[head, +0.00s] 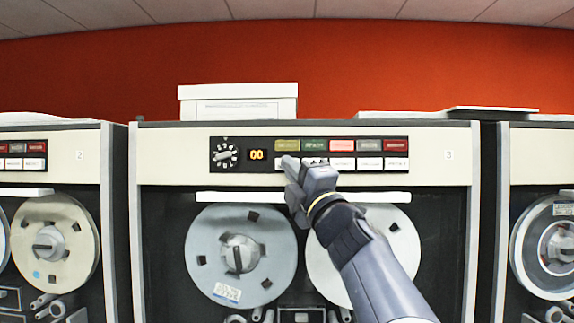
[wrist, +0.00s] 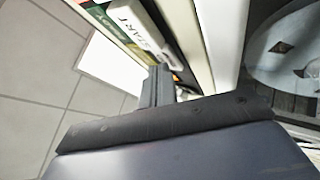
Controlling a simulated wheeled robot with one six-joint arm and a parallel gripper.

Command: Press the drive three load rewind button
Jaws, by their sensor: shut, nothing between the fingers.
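Drive three (head: 400,125) is the middle cabinet, with a "3" at its upper right. Its black button panel (head: 246,142) has a colored top row and a white bottom row. My gripper (head: 291,163) is shut and empty, in front of the left part of the white row. It hides much of the leftmost white button (head: 279,162), whose label I cannot read, so I cannot tell which is load rewind. I cannot tell whether the fingertips touch a button. In the wrist view, my gripper (wrist: 158,84) is near a white button marked START (wrist: 133,18).
A black dial (head: 224,154) and an orange "00" display (head: 257,155) are left of the buttons. A white ledge (head: 240,197) and two tape reels (head: 238,225) lie below. Similar drives stand left (head: 60,180) and right (head: 535,150). A white box (head: 238,100) sits on top.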

